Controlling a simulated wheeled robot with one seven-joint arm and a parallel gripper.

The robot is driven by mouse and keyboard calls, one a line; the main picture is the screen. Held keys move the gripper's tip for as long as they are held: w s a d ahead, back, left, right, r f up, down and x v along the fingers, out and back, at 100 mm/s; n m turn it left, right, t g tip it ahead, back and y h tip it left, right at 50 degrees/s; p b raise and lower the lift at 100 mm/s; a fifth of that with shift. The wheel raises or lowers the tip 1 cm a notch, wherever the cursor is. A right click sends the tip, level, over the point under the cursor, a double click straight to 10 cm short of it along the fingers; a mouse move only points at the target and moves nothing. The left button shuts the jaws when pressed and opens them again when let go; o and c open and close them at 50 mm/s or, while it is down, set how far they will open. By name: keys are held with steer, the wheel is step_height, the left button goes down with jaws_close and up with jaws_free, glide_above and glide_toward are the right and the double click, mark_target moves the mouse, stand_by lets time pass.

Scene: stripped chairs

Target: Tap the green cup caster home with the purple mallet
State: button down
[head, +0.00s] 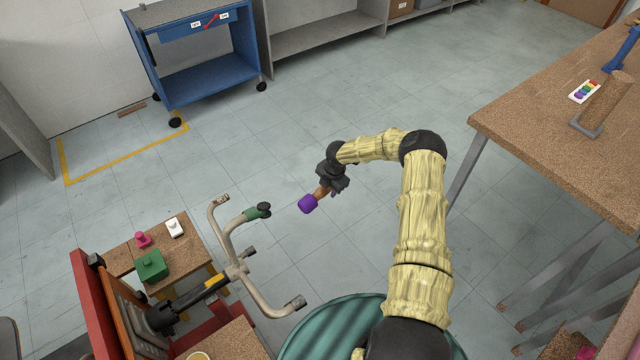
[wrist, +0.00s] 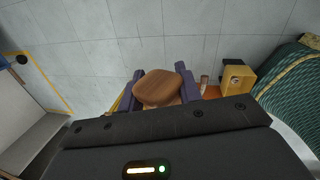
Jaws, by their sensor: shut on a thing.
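The purple mallet (head: 308,204) is in my gripper (head: 331,184) in the head view, its purple head pointing down and left. In the wrist view the brown wooden handle (wrist: 158,88) sits between the two fingers of my gripper (wrist: 160,90); the mallet head is hidden there. The green cup caster (head: 254,214), with a black wheel end, is at the tip of one arm of the chair's star base (head: 237,270). The mallet head is to the right of the caster, with a gap of floor showing between them.
The chair base lies sideways by a red frame (head: 92,300). A low wooden table (head: 193,254) carries green, pink and white pieces. A teal ribbed round thing (head: 300,344) is in front. A blue cart (head: 205,80) stands behind; a workbench (head: 530,125) is at right. Open floor lies between.

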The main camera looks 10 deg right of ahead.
steer(key=shift+m+y, duration=0.3)
steer(key=shift+m, duration=0.5)
steer(key=w, duration=0.1)
steer(key=w+a, duration=0.1)
steer(key=w+a+b, duration=0.1)
steer(key=shift+w+a+r, duration=0.25)
steer(key=shift+w+r, duration=0.05)
steer(key=shift+r, duration=0.05)
steer(key=shift+s+r, duration=0.1)
steer(key=shift+g, duration=0.3)
steer(key=shift+s+a+p, duration=0.3)
steer(key=shift+a+p, duration=0.1)
steer(key=shift+a, duration=0.25)
steer(key=shift+s+a+p, duration=0.25)
steer(key=shift+a+p, duration=0.2)
steer(key=shift+a, duration=0.25)
steer(key=shift+s+a+p, duration=0.3)
steer(key=shift+a+p, duration=0.1)
steer(key=shift+a, duration=0.25)
